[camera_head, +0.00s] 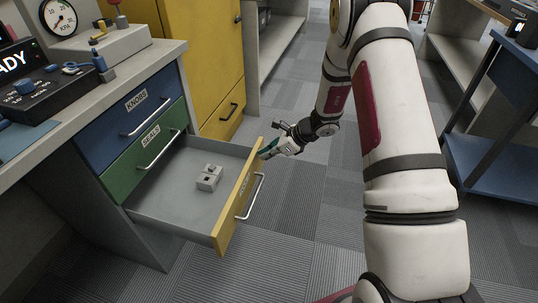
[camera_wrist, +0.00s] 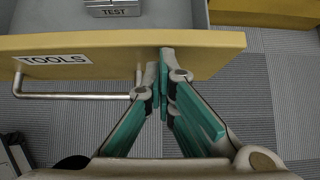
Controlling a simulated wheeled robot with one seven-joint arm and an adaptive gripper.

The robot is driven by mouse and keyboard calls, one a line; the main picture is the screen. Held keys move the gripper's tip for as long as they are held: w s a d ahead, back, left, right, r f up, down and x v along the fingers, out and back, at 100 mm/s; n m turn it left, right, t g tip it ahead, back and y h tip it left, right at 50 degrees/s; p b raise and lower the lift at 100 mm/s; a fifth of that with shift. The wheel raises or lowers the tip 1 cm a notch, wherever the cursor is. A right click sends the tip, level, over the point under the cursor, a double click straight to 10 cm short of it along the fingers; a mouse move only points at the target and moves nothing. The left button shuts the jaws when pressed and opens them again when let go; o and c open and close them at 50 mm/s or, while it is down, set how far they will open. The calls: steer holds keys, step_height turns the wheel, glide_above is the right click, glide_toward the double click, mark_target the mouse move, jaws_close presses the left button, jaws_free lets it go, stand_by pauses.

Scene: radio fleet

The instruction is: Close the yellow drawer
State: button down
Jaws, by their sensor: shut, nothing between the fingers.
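The yellow drawer (camera_head: 238,207) is the lowest of the desk's drawers and stands pulled far out over the floor. Its yellow front also shows in the wrist view (camera_wrist: 210,52), with a TOOLS label and a metal bar handle (camera_wrist: 75,95). My gripper (camera_head: 267,152) is at the far end of the drawer front, on its outer side. In the wrist view my gripper (camera_wrist: 164,55) has its teal fingers together with nothing between them. The fingertips overlap the drawer front just right of the handle's end; I cannot tell whether they touch it.
A grey block (camera_head: 209,178) marked TEST lies inside the drawer. The blue KNOBS drawer (camera_head: 128,108) and green SEALS drawer (camera_head: 143,147) above are shut. A yellow cabinet (camera_head: 205,60) stands behind the desk. A blue table (camera_head: 495,125) is at right. Carpet between is clear.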

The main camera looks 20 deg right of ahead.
steer(key=w+a+p, duration=0.1)
steer(key=w+a, duration=0.6)
steer(key=a, duration=0.3)
steer(key=w+a+p, duration=0.2)
steer(key=w+a, duration=0.6)
steer(key=a, duration=0.2)
steer(key=shift+a, duration=0.3)
steer(key=shift+s, duration=0.1)
